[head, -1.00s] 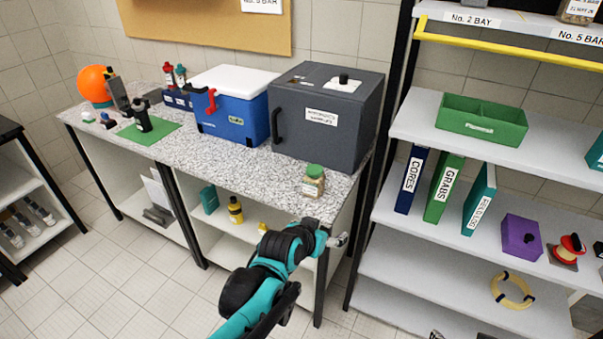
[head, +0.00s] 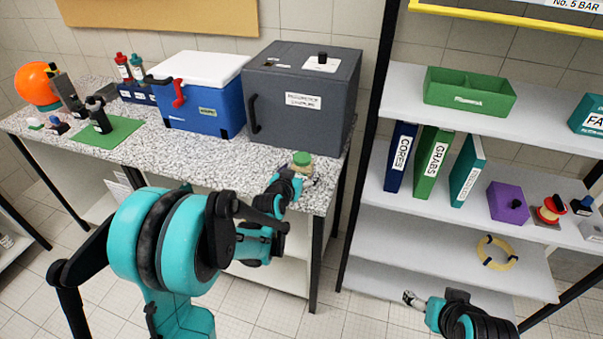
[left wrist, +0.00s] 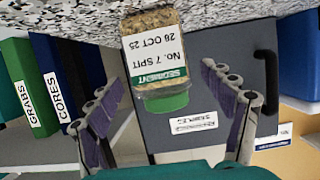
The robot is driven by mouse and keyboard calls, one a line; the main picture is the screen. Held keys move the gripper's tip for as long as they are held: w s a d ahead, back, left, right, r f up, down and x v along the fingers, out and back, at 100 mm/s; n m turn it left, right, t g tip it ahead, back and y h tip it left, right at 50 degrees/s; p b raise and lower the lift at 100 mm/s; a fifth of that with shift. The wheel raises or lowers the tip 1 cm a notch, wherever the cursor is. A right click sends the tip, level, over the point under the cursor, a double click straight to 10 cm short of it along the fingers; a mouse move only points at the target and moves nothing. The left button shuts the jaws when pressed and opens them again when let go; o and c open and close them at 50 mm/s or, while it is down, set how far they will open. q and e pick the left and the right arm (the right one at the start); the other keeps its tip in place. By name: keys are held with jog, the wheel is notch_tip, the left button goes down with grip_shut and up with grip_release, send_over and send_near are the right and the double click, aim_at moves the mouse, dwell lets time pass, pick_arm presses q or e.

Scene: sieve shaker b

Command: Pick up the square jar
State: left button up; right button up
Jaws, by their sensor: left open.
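The square jar (head: 304,169) stands near the front right of the speckled counter in the head view. It has a green lid and tan contents. In the left wrist view the jar (left wrist: 156,55) appears upside down, its white label reading "No. 7 SPIT". My left gripper (head: 298,183) is at the jar, partly covering it in the head view. In the left wrist view the left gripper (left wrist: 163,72) is open, with a finger on either side of the jar and visible gaps. My right gripper (head: 411,299) is low at the right, away from the jar; its jaws are too small to read.
A dark grey cabinet (head: 309,124) stands behind the jar, with a blue cooler box (head: 211,108) to its left. A shelf unit with binders (head: 432,158) stands to the right.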

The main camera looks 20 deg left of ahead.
pick_arm(q)
jog(key=x, duration=0.3)
jog(key=shift+w+f+b, duration=0.15)
jog(key=shift+b, duration=0.25)
jog(key=c, duration=1.6)
jog(key=shift+c, duration=0.2)
